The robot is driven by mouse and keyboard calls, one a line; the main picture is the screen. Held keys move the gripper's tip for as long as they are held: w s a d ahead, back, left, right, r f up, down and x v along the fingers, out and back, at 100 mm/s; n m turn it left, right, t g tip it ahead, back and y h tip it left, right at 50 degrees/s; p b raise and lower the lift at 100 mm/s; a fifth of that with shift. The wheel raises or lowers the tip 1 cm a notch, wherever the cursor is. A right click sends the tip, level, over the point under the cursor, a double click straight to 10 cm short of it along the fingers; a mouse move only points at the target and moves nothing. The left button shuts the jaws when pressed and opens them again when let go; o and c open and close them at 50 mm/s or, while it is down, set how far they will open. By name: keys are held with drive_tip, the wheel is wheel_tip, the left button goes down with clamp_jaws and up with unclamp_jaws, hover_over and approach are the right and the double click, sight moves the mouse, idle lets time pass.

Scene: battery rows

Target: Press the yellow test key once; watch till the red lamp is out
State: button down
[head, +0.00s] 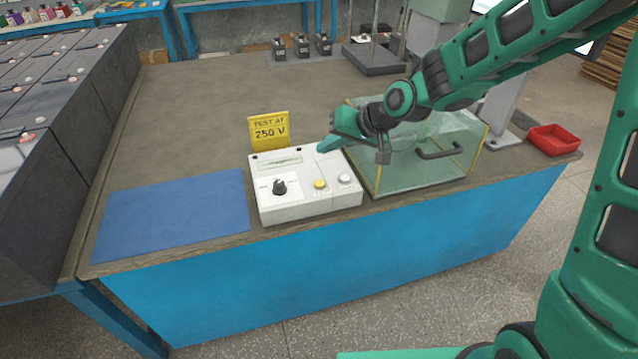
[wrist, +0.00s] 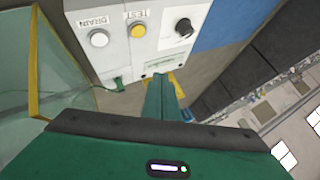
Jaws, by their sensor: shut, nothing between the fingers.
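The white tester box (head: 300,210) stands near the table's front edge. Its yellow test key (head: 320,184) is on the front right, clear of my gripper; in the wrist view the yellow key (wrist: 138,30) shows under the word TEST. A white key (head: 344,180), labelled DRAIN in the wrist view, is beside it. A black dial (head: 279,187) is to the left. My gripper (head: 322,148) is shut and empty, appearing over the box's back edge, apart from the yellow key. I cannot make out a lit red lamp on the box.
A yellow sign (head: 268,131) reading TEST AT 250 V stands behind the box. A glass case (head: 430,172) with a dark handle is close on the right, under my arm. A blue mat (head: 172,215) lies left, empty. A red tray (head: 553,140) sits far right.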

sight(323, 185)
drive_tip(key=shift+a, duration=0.5)
drive_tip(key=shift+f, duration=4.35)
drive_tip(key=shift+f, duration=0.1)
drive_tip(key=shift+f, duration=0.3)
drive_tip(key=shift+f, duration=0.4)
drive_tip(key=shift+r, duration=0.85)
